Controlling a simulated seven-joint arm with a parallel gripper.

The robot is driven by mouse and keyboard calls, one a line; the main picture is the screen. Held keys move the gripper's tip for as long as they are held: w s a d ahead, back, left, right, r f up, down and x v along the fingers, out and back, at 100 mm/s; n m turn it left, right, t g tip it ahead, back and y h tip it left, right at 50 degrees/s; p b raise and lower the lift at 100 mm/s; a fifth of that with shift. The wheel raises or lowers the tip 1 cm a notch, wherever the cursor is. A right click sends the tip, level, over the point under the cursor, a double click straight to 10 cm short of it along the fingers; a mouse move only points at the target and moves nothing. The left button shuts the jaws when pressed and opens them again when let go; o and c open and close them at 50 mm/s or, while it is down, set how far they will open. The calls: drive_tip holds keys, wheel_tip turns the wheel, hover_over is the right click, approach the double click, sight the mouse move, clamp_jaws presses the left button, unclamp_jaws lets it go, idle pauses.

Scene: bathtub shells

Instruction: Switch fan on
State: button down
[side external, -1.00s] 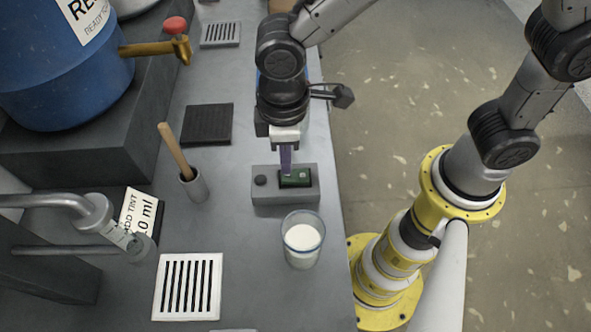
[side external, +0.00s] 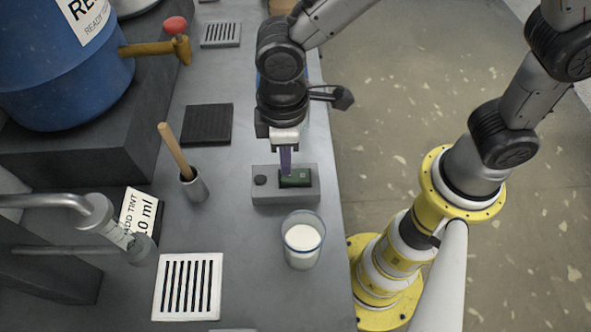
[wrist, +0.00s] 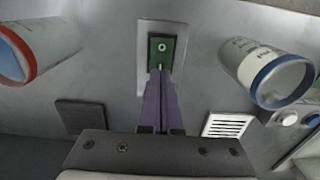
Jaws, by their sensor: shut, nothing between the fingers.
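My gripper (side external: 286,173) is shut and empty and points down. Its purple fingertips are at the rocker's edge, also seen in the wrist view (wrist: 160,74). They look to be touching or just above the rocker; I cannot tell which. The fingers hide part of the rocker.
A glass of white liquid (side external: 303,243) stands close in front of the box. A cup with a wooden stick (side external: 193,186) is to its left, with a dark pad (side external: 207,124) behind. A red-rimmed container (wrist: 35,50) is at left in the wrist view. White slotted grate (side external: 187,287) lies front left.

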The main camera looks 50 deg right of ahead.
drive_tip(key=shift+f, duration=0.85)
idle(0.3)
drive_tip(key=shift+r, duration=3.55)
drive_tip(key=shift+d, duration=0.1)
